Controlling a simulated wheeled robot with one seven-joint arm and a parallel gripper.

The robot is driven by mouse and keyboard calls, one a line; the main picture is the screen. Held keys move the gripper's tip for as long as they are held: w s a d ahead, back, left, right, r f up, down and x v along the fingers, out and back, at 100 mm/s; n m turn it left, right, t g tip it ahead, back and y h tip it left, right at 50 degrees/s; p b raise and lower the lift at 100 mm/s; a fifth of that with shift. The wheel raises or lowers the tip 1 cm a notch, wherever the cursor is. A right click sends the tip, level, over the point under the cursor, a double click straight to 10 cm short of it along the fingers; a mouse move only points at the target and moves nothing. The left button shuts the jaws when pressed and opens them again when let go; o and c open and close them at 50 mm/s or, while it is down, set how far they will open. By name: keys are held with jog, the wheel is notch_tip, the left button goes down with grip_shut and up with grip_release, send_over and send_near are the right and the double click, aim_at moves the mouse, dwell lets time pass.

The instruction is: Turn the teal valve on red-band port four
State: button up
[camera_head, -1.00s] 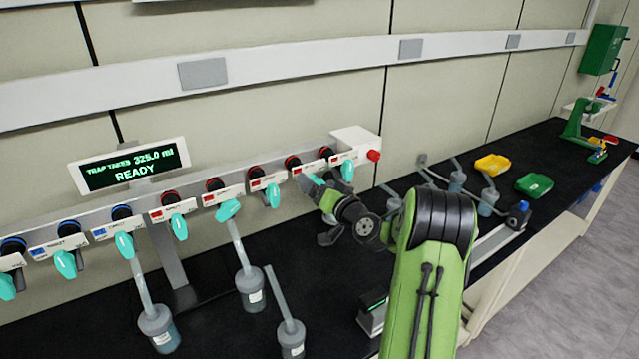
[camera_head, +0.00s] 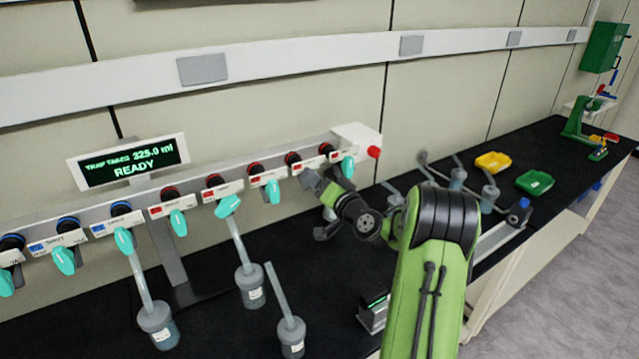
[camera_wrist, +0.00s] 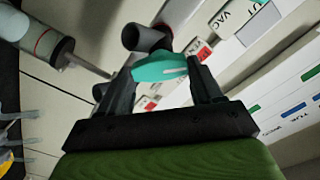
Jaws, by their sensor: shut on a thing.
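A manifold bar (camera_head: 240,188) runs along the wall with several black ports and teal valve levers. Some ports have red bands, others blue. My gripper (camera_head: 318,187) is at a port towards the right end of the red-banded row and hides its valve in the head view. In the wrist view a teal valve lever (camera_wrist: 160,68) lies between the fingers of my gripper (camera_wrist: 163,85), which is shut on it. I cannot read that port's number. A neighbouring teal valve (camera_head: 347,167) hangs just right of my gripper, and another (camera_head: 272,191) hangs to its left.
A display (camera_head: 128,163) reads 325.0 ml READY. Flasks with tubes (camera_head: 249,285) stand below the manifold. A red knob (camera_head: 374,152) is at the bar's right end. Yellow (camera_head: 492,162) and green (camera_head: 535,182) trays lie on the black bench to the right.

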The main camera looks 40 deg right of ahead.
jog(key=shift+f+m+p, duration=0.15)
jog(key=shift+m+p, duration=0.55)
jog(key=shift+m, duration=3.9)
jog(key=o, duration=1.1)
jog(key=shift+c, duration=0.2)
jog(key=s+a+b, duration=0.1)
jog(key=s+b, duration=0.4)
jog(key=s, duration=1)
jog(key=shift+s, duration=0.35)
